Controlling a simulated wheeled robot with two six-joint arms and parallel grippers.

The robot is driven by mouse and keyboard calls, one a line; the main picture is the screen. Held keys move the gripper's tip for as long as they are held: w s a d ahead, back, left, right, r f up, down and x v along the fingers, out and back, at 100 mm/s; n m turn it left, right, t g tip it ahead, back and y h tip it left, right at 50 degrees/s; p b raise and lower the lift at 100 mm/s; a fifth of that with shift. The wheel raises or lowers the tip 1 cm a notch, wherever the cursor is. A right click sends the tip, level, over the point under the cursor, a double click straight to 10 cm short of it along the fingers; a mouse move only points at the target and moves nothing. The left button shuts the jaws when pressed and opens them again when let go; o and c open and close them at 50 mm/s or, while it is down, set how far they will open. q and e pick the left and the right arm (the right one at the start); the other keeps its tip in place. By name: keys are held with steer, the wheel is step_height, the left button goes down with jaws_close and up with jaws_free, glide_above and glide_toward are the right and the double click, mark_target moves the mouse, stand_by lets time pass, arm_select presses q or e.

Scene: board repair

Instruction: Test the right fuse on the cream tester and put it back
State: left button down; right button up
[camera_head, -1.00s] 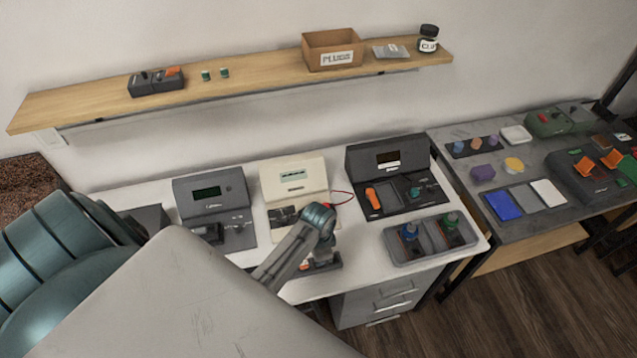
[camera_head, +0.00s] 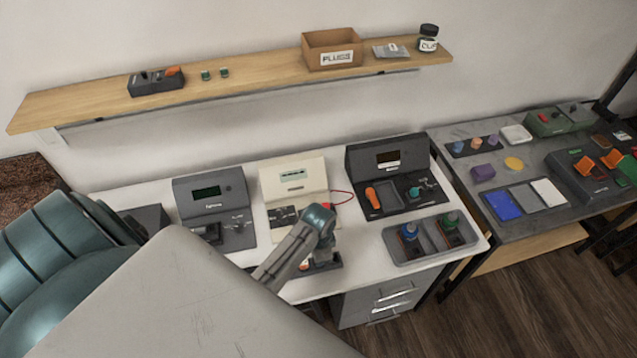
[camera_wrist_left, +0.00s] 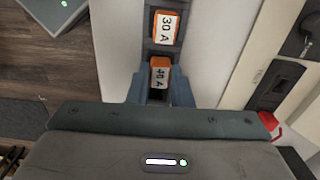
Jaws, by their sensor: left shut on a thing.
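The cream tester (camera_head: 294,178) stands in the middle of the white table; its edge shows at the right in the left wrist view. The dark fuse holder (camera_head: 328,266) lies in front of it, partly hidden by my left arm. In the left wrist view, an orange fuse marked 30 A (camera_wrist_left: 166,27) sits in the holder. My left gripper (camera_wrist_left: 157,85) is shut on the other orange fuse, the right one (camera_wrist_left: 160,73), at the holder; I cannot tell whether it is fully seated. My right gripper is not in view.
Grey testers stand left (camera_head: 212,195) and right (camera_head: 388,162) of the cream one. A grey tray (camera_head: 430,238) with two capped pieces is at the front right. A red wire (camera_head: 345,193) lies beside the cream tester. A wooden shelf (camera_head: 240,95) hangs above.

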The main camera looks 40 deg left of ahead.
arm_select(q)
steer(key=shift+f, duration=0.35)
stand_by(0.3)
steer(key=c, duration=1.2)
jaws_free()
steer(key=shift+c, duration=0.2)
steer(key=shift+o, duration=0.5)
steer(key=shift+o, duration=1)
steer(key=shift+r, duration=0.35)
steer(key=shift+r, duration=0.35)
